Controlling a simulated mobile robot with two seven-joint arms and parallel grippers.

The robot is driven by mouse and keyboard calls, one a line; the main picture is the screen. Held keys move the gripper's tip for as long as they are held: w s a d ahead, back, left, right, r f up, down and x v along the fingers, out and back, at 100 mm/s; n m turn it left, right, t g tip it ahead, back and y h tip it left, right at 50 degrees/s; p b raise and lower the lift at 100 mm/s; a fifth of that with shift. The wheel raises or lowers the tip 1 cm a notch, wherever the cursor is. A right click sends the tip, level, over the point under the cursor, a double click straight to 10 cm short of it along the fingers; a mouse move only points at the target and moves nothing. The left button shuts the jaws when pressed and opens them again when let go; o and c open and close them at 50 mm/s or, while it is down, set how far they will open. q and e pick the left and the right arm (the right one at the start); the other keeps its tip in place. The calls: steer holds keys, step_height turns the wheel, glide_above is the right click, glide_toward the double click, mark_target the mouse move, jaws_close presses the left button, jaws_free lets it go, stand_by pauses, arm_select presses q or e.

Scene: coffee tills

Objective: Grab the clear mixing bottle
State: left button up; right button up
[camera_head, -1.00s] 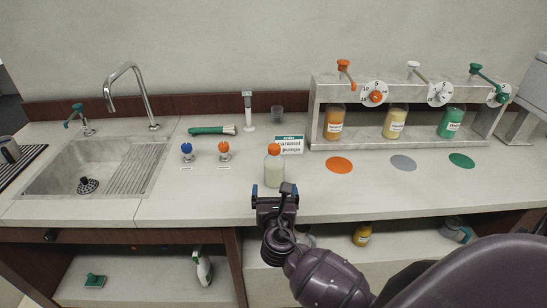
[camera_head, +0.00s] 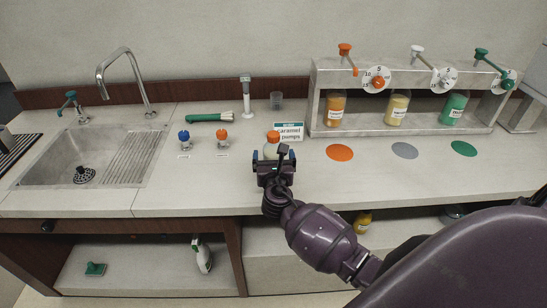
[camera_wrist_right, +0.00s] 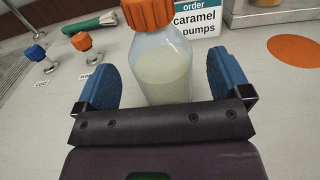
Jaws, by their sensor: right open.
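The clear mixing bottle (camera_wrist_right: 165,62) has an orange cap and pale liquid inside. It stands upright on the counter in front of a sign reading "caramel pumps" (camera_head: 289,131). In the head view, my right gripper (camera_head: 275,158) hides most of the bottle (camera_head: 271,151), leaving the cap and upper part showing. In the right wrist view, my right gripper (camera_wrist_right: 165,88) is open, with one blue fingertip on each side of the bottle and a gap visible on both sides. My left gripper is not in view.
A metal rack with orange, yellow and green bottles (camera_head: 397,107) stands at the right, behind coloured discs (camera_head: 340,152). Blue-topped (camera_head: 184,139) and orange-topped (camera_head: 222,138) pumps stand left of the bottle. A sink (camera_head: 85,157) is farther left. The right front counter is clear.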

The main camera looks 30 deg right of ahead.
steer(key=shift+x, duration=1.55)
steer(key=shift+f, duration=0.1)
steer(key=c, duration=1.3)
